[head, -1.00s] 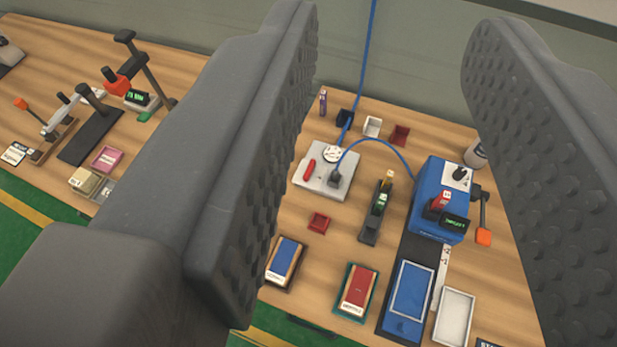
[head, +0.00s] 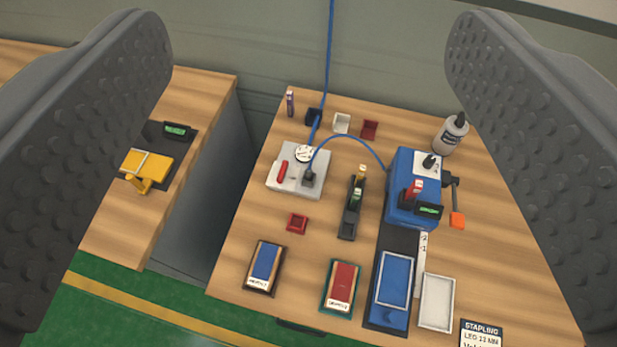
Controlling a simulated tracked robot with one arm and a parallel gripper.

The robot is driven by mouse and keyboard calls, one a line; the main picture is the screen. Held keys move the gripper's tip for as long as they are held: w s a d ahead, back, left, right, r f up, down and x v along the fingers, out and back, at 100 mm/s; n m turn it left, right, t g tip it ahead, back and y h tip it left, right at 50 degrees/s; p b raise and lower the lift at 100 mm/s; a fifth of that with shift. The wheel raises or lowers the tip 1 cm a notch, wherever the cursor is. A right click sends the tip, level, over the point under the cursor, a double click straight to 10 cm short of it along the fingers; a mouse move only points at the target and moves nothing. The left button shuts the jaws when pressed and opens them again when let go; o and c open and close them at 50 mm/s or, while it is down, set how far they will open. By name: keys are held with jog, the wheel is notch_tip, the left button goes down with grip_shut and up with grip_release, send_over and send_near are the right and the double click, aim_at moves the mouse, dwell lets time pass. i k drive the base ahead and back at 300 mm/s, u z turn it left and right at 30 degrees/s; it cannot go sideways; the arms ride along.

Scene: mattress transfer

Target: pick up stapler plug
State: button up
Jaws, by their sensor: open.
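A dark plug (head: 309,178), which looks like the stapler plug, sits upright on a grey box (head: 286,181) with a round dial and a red lever. A blue cable arcs from it to the blue stapler machine (head: 410,196) on the right. My gripper (head: 310,55) is open and empty, its two ribbed grey fingers at the left and right of the picture. The plug shows between the fingers, lower and farther away on the table, and neither finger touches it.
A gap (head: 200,190) separates this table from the left one.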

aim_at(307, 174)
jog(key=u, duration=1.9)
jog(key=k, duration=1.1)
jog(key=z, duration=1.8)
jog(key=i, duration=1)
jog(key=u, duration=0.05)
